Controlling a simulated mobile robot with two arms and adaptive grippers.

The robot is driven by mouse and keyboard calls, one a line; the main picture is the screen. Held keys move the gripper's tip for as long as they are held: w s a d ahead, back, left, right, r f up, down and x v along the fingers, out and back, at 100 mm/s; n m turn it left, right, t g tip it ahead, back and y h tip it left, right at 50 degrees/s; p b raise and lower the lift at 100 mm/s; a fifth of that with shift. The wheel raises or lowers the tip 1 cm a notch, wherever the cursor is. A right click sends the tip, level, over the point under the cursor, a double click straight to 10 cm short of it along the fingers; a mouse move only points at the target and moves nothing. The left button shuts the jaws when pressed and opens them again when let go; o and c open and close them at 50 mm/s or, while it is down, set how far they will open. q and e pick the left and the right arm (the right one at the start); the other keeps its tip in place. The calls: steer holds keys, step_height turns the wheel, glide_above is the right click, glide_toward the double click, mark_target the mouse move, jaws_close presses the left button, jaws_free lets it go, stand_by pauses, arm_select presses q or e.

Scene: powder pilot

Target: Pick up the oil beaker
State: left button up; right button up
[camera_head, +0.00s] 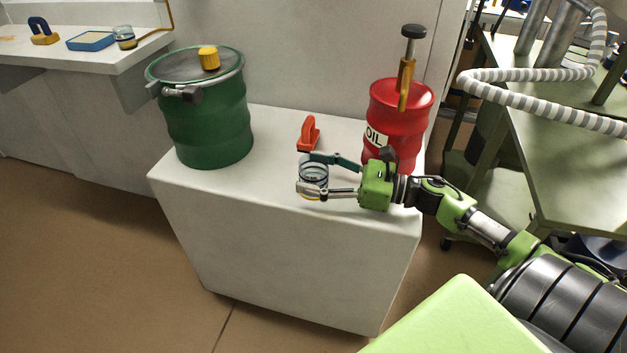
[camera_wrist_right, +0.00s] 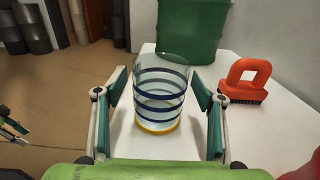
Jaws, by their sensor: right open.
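The oil beaker (camera_head: 314,176) is a clear glass with dark blue bands and a thin yellow layer at its bottom. It stands upright on the white block (camera_head: 265,235), near the front edge. My right gripper (camera_head: 303,172) is open, with one finger on each side of the beaker. In the right wrist view the beaker (camera_wrist_right: 160,100) stands between the open fingers, with a gap visible on each side. Part of my left gripper (camera_wrist_right: 14,130) shows at the left edge of that view, away from the beaker; its opening is unclear.
A red oil drum (camera_head: 402,105) with a yellow-handled pump stands right behind my right gripper. An orange-red handled tool (camera_head: 308,134) lies behind the beaker. A green drum (camera_head: 206,120) stands at left. A far-left shelf holds another beaker (camera_head: 125,38) and a blue tray (camera_head: 91,41).

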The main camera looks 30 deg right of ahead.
steer(key=shift+w+a, duration=0.1)
steer(key=c, duration=1.2)
steer(key=shift+r, duration=0.15)
